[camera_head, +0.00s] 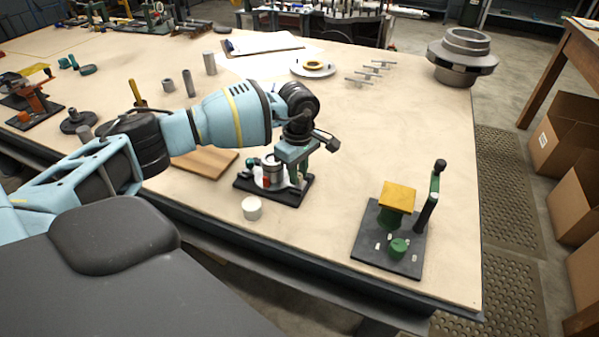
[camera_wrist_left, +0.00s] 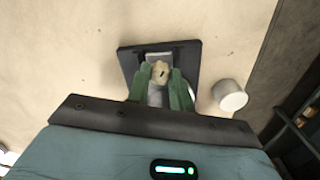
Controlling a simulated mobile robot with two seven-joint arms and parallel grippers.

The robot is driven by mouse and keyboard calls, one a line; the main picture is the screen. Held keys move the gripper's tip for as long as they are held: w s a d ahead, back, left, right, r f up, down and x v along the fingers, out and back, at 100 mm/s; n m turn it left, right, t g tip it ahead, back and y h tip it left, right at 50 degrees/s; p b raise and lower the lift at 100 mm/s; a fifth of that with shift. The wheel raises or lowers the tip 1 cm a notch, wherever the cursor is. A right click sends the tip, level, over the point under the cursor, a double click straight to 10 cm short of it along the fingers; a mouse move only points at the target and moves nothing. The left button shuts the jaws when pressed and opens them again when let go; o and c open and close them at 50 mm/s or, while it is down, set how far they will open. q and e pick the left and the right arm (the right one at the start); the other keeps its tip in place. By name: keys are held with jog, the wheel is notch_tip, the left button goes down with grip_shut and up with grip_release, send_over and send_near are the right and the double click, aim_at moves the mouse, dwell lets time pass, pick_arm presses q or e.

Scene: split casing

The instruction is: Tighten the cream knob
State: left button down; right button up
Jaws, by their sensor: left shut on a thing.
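The cream knob (camera_wrist_left: 161,71) shows in the left wrist view, between the two green fingers, with a dark mark on its top. My left gripper (camera_wrist_left: 161,82) is shut on it, one finger on each side. In the head view the left gripper (camera_head: 301,168) points down over a small fixture on a black base plate (camera_head: 283,196). The fixture has a grey metal cylinder and a red part. I cannot make out the knob there, as the gripper hides it. My right gripper is in neither view.
A loose white cylinder (camera_head: 252,208) stands just in front of the fixture. A second fixture with a yellow block (camera_head: 398,196) and an upright dark handle stands to the right, near the table edge. A wooden board (camera_head: 204,162) lies to the left. The tabletop between the two fixtures is clear.

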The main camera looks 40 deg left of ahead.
pick_arm(q)
jog(key=m+b, duration=0.1)
jog(key=m, duration=0.5)
jog(key=shift+m+b, duration=0.3)
jog(key=shift+b, duration=0.05)
jog(key=shift+m, duration=0.8)
jog(key=shift+m+b, duration=0.5)
jog(key=shift+m, duration=0.5)
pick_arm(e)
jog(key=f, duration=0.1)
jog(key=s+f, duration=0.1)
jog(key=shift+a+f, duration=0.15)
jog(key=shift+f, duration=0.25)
pick_arm(q)
jog(key=shift+r+m, duration=0.1)
jog(key=shift+m, duration=0.3)
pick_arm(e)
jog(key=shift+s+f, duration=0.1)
pick_arm(q)
jog(key=c, duration=1.2)
grip_release()
jog(key=shift+c, duration=0.2)
